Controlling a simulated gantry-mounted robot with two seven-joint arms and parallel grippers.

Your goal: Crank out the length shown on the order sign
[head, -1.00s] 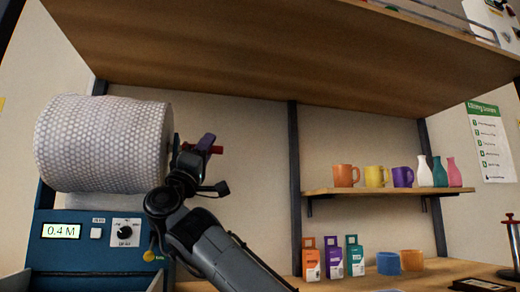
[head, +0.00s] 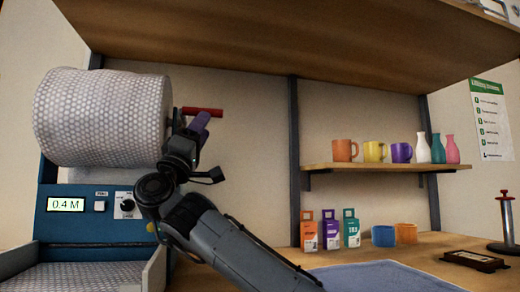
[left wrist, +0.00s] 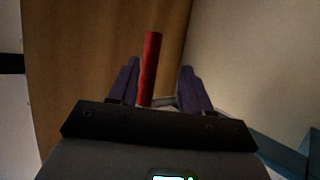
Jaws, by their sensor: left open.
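A large bubble-wrap roll (head: 102,118) sits on a blue dispenser (head: 85,225) at the left of the head view. Its display (head: 65,205) reads 0.4 M. A red crank handle (head: 206,112) sticks out to the right of the roll. My left gripper (head: 198,124), with purple fingers, is at the handle, on the roll's right side. In the left wrist view, the red handle (left wrist: 150,68) stands between the two spread fingers (left wrist: 156,84), closer to the left one, with a gap to the right one. My right gripper and the order sign are not seen.
A knob (head: 125,205) and a small button (head: 99,206) are on the dispenser front. Wrap lies in the tray (head: 150,275) below. Mugs and vases stand on a wooden shelf (head: 385,167) at right. Small boxes, cups and a stamp-like tool (head: 505,220) stand on the bench (head: 420,255).

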